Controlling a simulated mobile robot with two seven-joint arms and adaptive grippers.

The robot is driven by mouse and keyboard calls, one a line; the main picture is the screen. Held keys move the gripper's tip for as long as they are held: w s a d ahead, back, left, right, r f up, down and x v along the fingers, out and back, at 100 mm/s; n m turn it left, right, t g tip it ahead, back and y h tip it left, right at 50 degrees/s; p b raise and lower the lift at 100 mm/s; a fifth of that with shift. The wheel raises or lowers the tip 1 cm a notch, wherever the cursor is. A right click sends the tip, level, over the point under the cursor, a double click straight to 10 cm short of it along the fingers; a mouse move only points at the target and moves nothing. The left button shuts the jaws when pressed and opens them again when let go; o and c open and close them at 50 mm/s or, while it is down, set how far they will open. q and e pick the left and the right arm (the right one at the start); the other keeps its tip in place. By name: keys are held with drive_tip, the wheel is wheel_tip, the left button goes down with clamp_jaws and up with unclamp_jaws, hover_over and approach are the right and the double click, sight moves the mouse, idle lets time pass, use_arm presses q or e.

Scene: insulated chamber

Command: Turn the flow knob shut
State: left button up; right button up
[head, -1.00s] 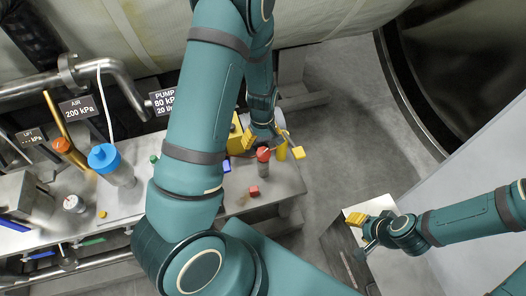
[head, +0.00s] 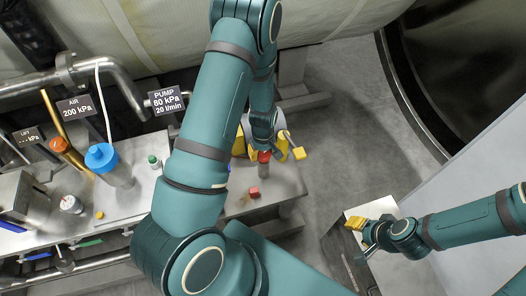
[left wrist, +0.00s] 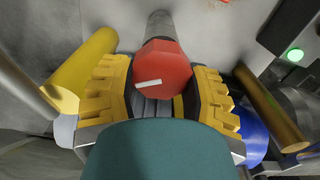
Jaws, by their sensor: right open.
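A red knob (head: 264,156) on a grey stem stands on the bench in the head view. In the left wrist view the red knob (left wrist: 162,66) is faceted, with a white mark on its face. My left gripper (head: 270,151) is over it. In the left wrist view the yellow fingers of my left gripper (left wrist: 164,88) stand apart, one on each side of the knob, with small gaps showing; whether either touches it I cannot tell. My right gripper (head: 355,223) is open and empty at the lower right, far from the knob.
A blue part (left wrist: 253,130) and an orange rod (left wrist: 272,110) are to the right. A red cube (head: 254,192) sits on the bench.

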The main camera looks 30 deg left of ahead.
use_arm(q)
drive_tip(key=c, duration=0.3)
drive_tip(key=shift+c, duration=0.2)
drive_tip(key=m+b, duration=0.1)
drive_tip(key=m, duration=0.4)
drive_tip(key=shift+w+d+m, duration=0.1)
drive_tip(key=shift+m, duration=0.2)
drive_tip(key=m+b, duration=0.1)
drive_tip(key=m, duration=0.5)
drive_tip(key=shift+d, duration=0.2)
drive_tip(key=m, duration=0.3)
drive_tip(key=m+b, duration=0.1)
drive_tip(key=m, duration=0.2)
drive_tip(key=shift+d+m, duration=0.2)
drive_tip(key=shift+m, duration=0.1)
drive_tip(key=m, duration=0.5)
drive_tip(key=shift+m, duration=0.3)
drive_tip(key=o, duration=1.2)
drive_tip(key=shift+d, duration=0.1)
